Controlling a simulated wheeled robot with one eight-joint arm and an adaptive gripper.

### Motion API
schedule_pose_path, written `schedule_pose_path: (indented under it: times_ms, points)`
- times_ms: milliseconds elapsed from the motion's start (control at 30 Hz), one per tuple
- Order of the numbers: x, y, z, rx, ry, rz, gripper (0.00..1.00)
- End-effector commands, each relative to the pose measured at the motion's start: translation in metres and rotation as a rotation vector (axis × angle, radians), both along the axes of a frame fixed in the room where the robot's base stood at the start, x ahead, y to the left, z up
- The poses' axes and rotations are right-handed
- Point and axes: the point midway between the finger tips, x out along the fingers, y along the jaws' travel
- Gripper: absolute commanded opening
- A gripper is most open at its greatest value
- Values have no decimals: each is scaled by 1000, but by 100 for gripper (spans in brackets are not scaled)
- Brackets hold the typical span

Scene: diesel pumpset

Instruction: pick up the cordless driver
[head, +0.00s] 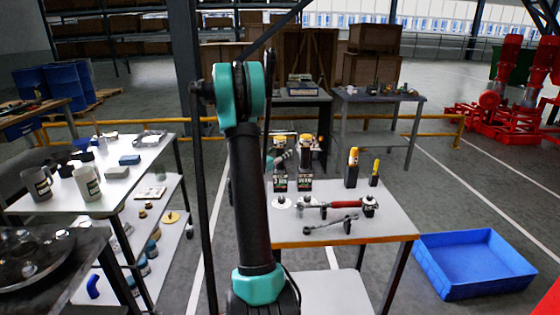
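Two upright tools with dark, labelled battery-like bases stand side by side on the white worktable (390,222), just right of my arm. The right one, with a yellow and black top (306,150), looks like a cordless driver. The left one (280,182) has a dark base, and a teal and grey part shows at its top. I cannot tell whether that part belongs to the tool or to my arm. My teal and black arm stands upright in front of the table's left side.
A red-handled tool (330,205) and a grey wrench (330,221) lie nearer the table's front edge. Two yellow-topped tools (352,167) stand at the right. A blue bin (475,263) sits on the floor. A cluttered shelf table (120,165) stands left.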

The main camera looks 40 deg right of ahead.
Motion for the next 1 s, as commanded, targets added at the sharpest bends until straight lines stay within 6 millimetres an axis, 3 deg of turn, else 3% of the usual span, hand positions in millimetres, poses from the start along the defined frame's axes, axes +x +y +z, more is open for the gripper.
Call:
schedule_pose_path:
  times_ms: [67,433,1000]
  points:
    - [0,0,0,0,0,0,46]
    - [0,0,0,0,0,0,0]
    - [0,0,5,-1,1,0,0]
